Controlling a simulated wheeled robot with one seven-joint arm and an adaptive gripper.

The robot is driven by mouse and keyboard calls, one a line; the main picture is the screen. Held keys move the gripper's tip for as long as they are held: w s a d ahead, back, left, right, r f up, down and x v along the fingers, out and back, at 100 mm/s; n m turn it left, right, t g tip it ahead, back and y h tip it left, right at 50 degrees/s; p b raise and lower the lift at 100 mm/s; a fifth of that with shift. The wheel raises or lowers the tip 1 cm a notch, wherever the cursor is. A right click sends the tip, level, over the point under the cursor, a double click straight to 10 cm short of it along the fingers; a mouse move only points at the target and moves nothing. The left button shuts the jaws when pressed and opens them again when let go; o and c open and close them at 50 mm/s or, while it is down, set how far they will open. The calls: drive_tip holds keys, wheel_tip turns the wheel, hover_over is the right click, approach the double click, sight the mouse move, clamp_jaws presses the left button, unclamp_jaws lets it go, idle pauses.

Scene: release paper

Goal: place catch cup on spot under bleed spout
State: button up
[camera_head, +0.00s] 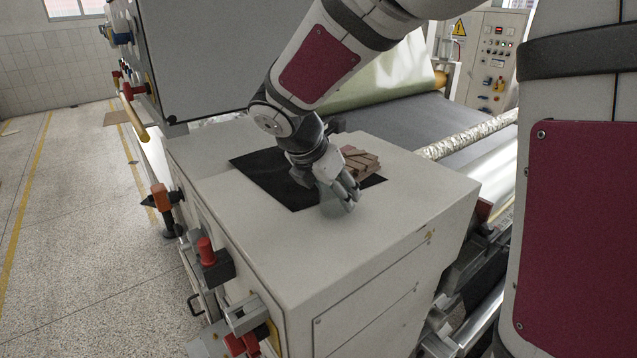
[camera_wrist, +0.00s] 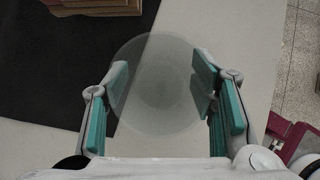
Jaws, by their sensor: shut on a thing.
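The catch cup appears to be the round, see-through vessel (camera_wrist: 155,105) between the teal-padded fingers in the wrist view. My gripper (camera_wrist: 161,75) is shut on it, one finger at each side. In the head view my gripper (camera_head: 344,198) is low over the front part of the machine's pale top, beside the black mat. The cup is very faint there, and I cannot tell whether it touches the surface. I cannot clearly identify the bleed spout or the spot under it.
The black mat (camera_head: 265,172) lies on the pale machine cabinet (camera_head: 400,225), with a stack of brown pieces (camera_head: 359,161) on it. Red-knobbed fittings (camera_head: 206,252) and an orange-and-black fitting (camera_head: 161,196) stick out at the cabinet's left side. The tiled floor (camera_head: 75,250) at left is open.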

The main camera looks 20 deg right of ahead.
drive_tip(key=shift+f, duration=0.15)
drive_tip(key=o, duration=1)
drive_tip(key=shift+o, duration=0.2)
